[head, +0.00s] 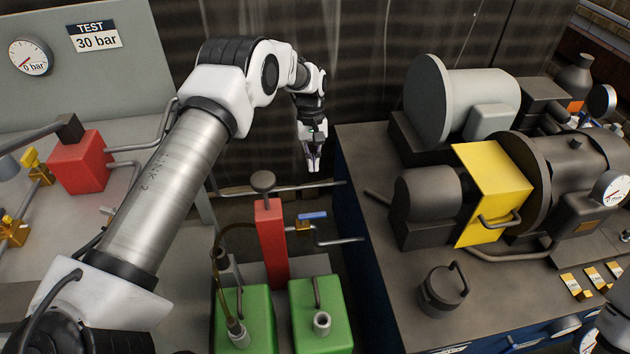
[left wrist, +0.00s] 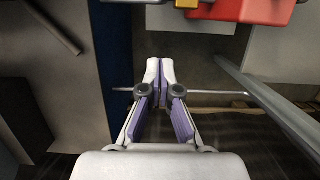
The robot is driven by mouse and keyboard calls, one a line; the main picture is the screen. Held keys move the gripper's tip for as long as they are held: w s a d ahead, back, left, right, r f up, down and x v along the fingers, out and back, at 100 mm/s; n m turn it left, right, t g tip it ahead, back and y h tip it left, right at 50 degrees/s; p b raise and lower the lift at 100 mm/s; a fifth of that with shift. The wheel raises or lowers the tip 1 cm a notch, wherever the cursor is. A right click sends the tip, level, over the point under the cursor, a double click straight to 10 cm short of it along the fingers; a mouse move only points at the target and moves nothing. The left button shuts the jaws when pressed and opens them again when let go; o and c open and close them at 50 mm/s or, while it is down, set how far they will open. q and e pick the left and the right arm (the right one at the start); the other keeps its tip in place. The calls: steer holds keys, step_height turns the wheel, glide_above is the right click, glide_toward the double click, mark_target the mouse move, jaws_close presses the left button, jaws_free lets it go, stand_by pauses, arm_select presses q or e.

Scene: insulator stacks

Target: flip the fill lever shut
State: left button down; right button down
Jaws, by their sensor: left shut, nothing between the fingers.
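A small lever with a blue handle (head: 312,215) sits on a brass valve (head: 303,227), on a thin grey pipe beside a red upright column (head: 271,243). The handle lies roughly level. My left gripper (head: 314,168) is shut and empty, pointing down above and behind the lever, apart from it. In the left wrist view its closed fingers (left wrist: 160,68) show with nothing between them. A red body (left wrist: 245,8) and a yellow part (left wrist: 187,3) show at that view's top edge; the lever handle is not clearly seen there. My right gripper is out of view.
Two green containers (head: 244,320) stand below the column. At right is a bench (head: 385,270) with grey machines, a yellow guard (head: 495,190) and a dark weight-like pot (head: 443,290). At left, a panel carries a gauge (head: 29,57) and a 30 bar sign (head: 95,36).

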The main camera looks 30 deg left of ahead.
mark_target(312, 218)
arm_select(q)
steer(key=s+d+f+p, duration=0.1)
steer(key=s+d+f, duration=0.2)
steer(key=s+f, duration=0.2)
steer(key=x, duration=0.3)
steer(key=shift+w+f, duration=0.3)
steer(key=shift+f, duration=0.1)
steer(key=shift+d, duration=0.15)
